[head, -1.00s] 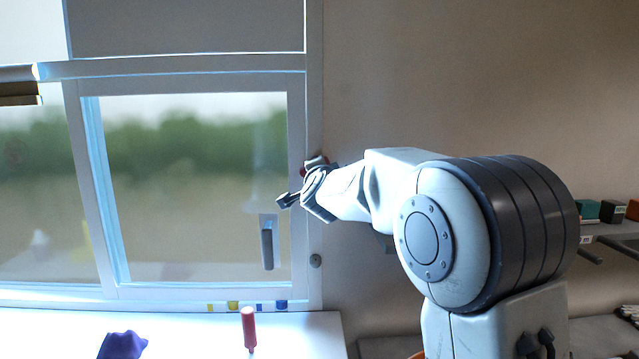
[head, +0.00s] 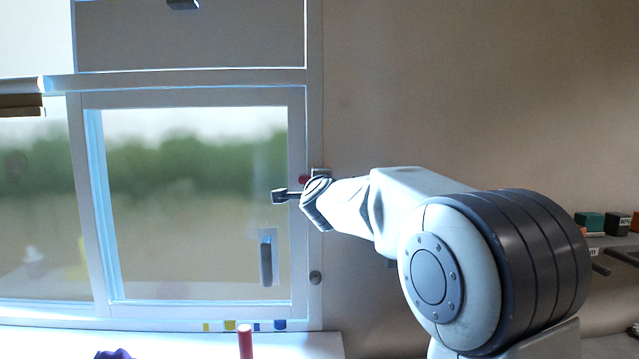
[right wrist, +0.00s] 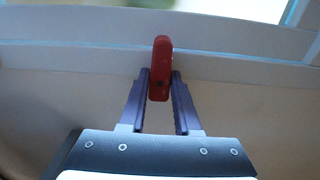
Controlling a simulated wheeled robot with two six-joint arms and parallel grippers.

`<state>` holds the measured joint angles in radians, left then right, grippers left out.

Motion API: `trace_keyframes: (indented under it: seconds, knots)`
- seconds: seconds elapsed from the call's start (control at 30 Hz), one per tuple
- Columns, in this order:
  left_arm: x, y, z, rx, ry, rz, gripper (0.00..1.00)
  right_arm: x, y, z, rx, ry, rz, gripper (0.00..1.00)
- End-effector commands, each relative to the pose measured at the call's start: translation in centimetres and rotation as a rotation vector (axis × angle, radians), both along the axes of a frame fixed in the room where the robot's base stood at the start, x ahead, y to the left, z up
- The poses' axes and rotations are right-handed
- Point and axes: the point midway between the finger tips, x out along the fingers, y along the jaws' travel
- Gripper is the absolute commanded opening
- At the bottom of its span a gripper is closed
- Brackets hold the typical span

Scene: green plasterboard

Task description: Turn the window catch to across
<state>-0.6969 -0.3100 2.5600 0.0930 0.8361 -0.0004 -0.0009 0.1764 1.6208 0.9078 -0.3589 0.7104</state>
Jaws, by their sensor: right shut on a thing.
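The red window catch (right wrist: 160,68) stands between the two fingers of my right gripper (right wrist: 158,85) in the right wrist view, and the gripper is shut on it. There its long side runs roughly at right angles to the lines of the window frame, seen partly end-on. In the head view only a small red bit of the catch (head: 304,180) shows, at the right upright of the window frame (head: 296,230); my right gripper (head: 300,186) hides most of it. The exact angle of the catch is hard to tell.
A grey pull handle (head: 266,262) is on the pane below the gripper, and a round grey knob (head: 316,278) on the frame. A shelf with small boxes (head: 590,222) is at right.

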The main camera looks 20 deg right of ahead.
Motion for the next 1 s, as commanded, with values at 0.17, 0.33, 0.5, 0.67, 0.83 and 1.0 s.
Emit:
trace_keyframes:
  seconds: [0.17,0.33,0.5,0.67,0.83,1.0]
  knots:
    - [0.0,0.0,0.0,0.0,0.0,0.0,0.0,0.0,0.0,-0.2,0.003,0.003,-0.001,0.0]
    - [0.0,0.0,0.0,0.0,0.0,0.0,0.0,0.0,0.0,-0.2,0.002,0.003,-0.001,0.61]
    - [0.0,0.0,0.0,0.0,0.0,0.0,0.0,0.0,0.0,-0.1,0.001,0.002,0.0,0.61]
    - [0.0,0.0,-0.2,0.0,0.0,0.0,0.0,-0.4,0.2,0.0,0.001,0.0,0.001,0.61]
    - [0.0,0.0,-0.9,0.0,0.0,0.0,0.0,-2.9,0.9,-0.1,0.0,-0.002,0.001,0.61]
    - [0.0,0.0,-1.2,0.0,0.0,0.0,0.0,-6.3,1.9,-0.1,0.002,-0.001,0.002,0.61]
